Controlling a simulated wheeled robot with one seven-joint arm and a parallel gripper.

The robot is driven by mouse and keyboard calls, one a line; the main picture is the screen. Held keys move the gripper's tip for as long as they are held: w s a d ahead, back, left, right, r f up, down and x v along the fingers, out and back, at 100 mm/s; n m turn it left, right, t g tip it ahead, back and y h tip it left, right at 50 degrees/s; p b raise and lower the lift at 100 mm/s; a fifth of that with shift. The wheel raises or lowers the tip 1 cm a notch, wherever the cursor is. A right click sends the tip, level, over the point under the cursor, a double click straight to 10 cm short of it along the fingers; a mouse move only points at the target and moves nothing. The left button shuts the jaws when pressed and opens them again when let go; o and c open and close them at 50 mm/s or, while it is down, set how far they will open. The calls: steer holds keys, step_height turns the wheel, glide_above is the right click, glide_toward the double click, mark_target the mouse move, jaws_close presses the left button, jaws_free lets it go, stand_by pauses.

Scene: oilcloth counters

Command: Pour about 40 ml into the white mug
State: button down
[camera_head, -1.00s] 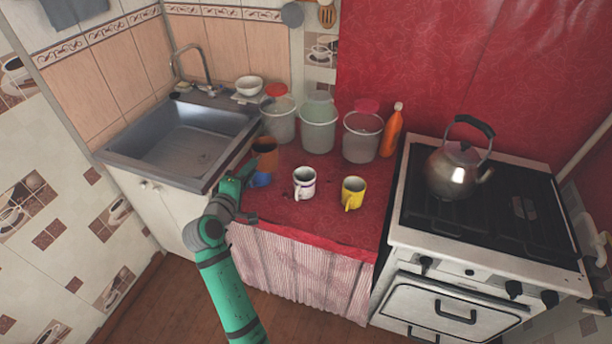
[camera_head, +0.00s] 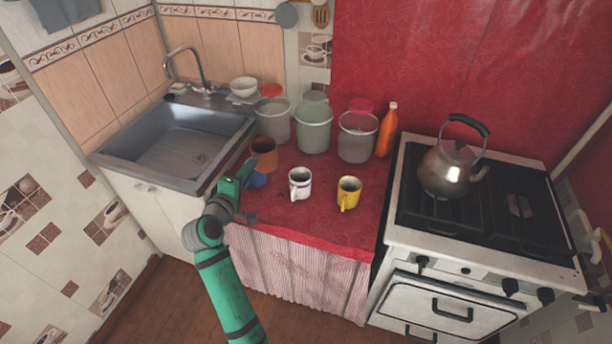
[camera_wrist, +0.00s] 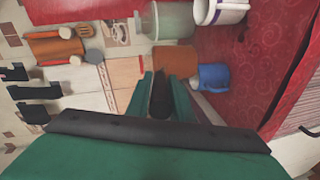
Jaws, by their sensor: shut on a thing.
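The white mug (camera_head: 300,187) stands upright on the red counter, with its dark inside showing from above. Part of it also shows at the top of the wrist view (camera_wrist: 232,14). My gripper (camera_wrist: 161,82) is shut on an orange-brown cup (camera_head: 264,158), left of the white mug and near the sink. In the wrist view the cup (camera_wrist: 175,57) shows just beyond the fingertips; its lower part and the exact contact are hidden. Whether it holds liquid I cannot tell. No stream of liquid shows.
A blue mug (camera_head: 258,180) stands close beside my gripper. A yellow mug (camera_head: 348,191) stands right of the white mug. Several buckets (camera_head: 313,132) and an orange bottle (camera_head: 387,130) line the back. The sink (camera_head: 175,150) is left; the stove with a kettle (camera_head: 447,172) is right.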

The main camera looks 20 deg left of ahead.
steer(key=shift+s+a+r, duration=0.15)
steer(key=shift+s+a, duration=0.2)
steer(key=shift+a, duration=0.1)
stand_by(0.6)
steer(key=shift+w, duration=0.1)
